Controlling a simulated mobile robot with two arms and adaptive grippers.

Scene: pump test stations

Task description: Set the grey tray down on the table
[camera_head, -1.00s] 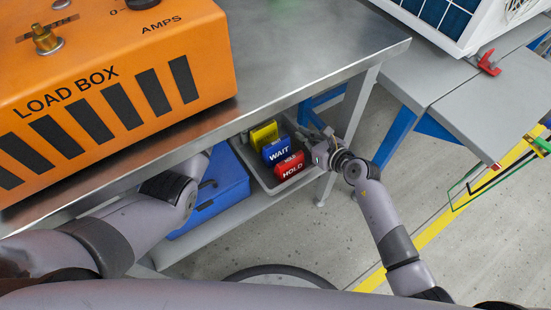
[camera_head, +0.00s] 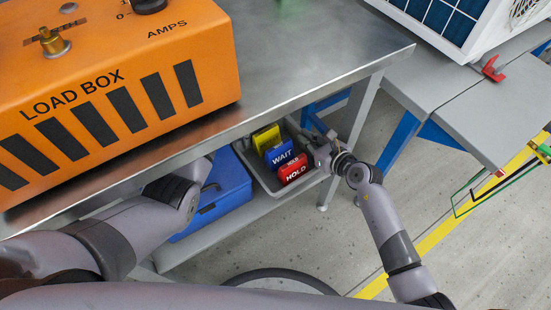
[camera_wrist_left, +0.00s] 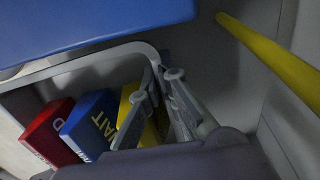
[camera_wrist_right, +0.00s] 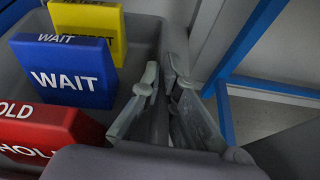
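The grey tray (camera_head: 262,178) is below the tabletop of the metal table (camera_head: 310,55), at its lower shelf; I cannot tell whether it touches the shelf. It holds a yellow block (camera_head: 266,138), a blue WAIT block (camera_head: 279,153) and a red HOLD block (camera_head: 293,168). My right gripper (camera_head: 322,153) is at the tray's right wall; in the right wrist view its fingers (camera_wrist_right: 161,78) close on that wall. My left gripper is hidden under the table edge in the head view. In the left wrist view its fingers (camera_wrist_left: 156,84) straddle the opposite wall and appear closed on it.
An orange load box (camera_head: 120,100) covers the left of the tabletop; the tabletop right of it is bare. A blue case (camera_head: 220,195) sits on the lower shelf (camera_head: 180,245) beside the tray. A table leg (camera_head: 350,130) and blue frame stand close to my right gripper.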

